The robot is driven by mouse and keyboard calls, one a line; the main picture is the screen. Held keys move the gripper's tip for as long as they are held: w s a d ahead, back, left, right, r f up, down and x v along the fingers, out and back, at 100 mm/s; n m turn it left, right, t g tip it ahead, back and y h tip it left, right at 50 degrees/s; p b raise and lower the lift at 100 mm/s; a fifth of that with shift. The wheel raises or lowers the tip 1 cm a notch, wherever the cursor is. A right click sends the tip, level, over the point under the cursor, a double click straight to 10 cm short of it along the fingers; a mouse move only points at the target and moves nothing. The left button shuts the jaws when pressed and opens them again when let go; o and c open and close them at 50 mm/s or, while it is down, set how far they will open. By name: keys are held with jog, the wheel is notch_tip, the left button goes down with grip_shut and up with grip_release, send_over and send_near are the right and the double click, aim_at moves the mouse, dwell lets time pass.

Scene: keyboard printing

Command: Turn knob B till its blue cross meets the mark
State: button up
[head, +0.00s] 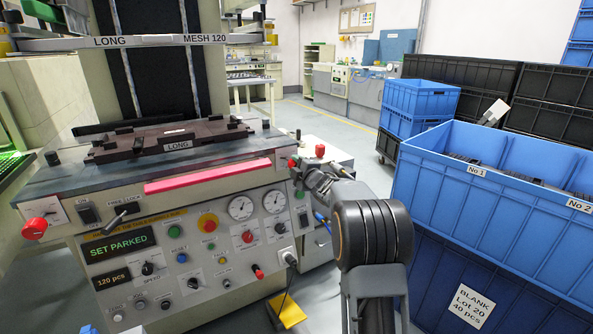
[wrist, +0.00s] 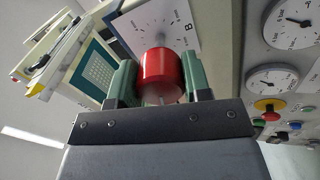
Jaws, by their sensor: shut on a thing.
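Knob B is a red cylinder (wrist: 160,68) in front of a white dial plate (wrist: 150,25) marked B in the wrist view. The plate carries tick marks around the knob. My gripper (wrist: 157,78) is shut on the knob, with one green finger on each side. I cannot make out a blue cross or the mark it meets; the knob hides part of the plate. In the head view my gripper (head: 302,170) is at the right end of the machine front, and only a little red of the knob shows there.
The machine panel holds gauges (head: 241,208), a red emergency button (head: 208,222) and several small knobs. Another red knob (head: 34,229) is at the far left. A blue crate (head: 500,190) stands to the right of my arm. A grey floor strip lies behind.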

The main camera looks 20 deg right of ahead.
dwell(0.4)
jog(key=o, duration=0.9)
jog(key=shift+s, duration=0.1)
jog(key=s, duration=0.4)
jog(key=s+d+p, duration=0.1)
jog(key=s, duration=0.4)
jog(key=s+p, duration=0.1)
jog(key=s, duration=0.3)
jog(key=shift+s+d, duration=0.25)
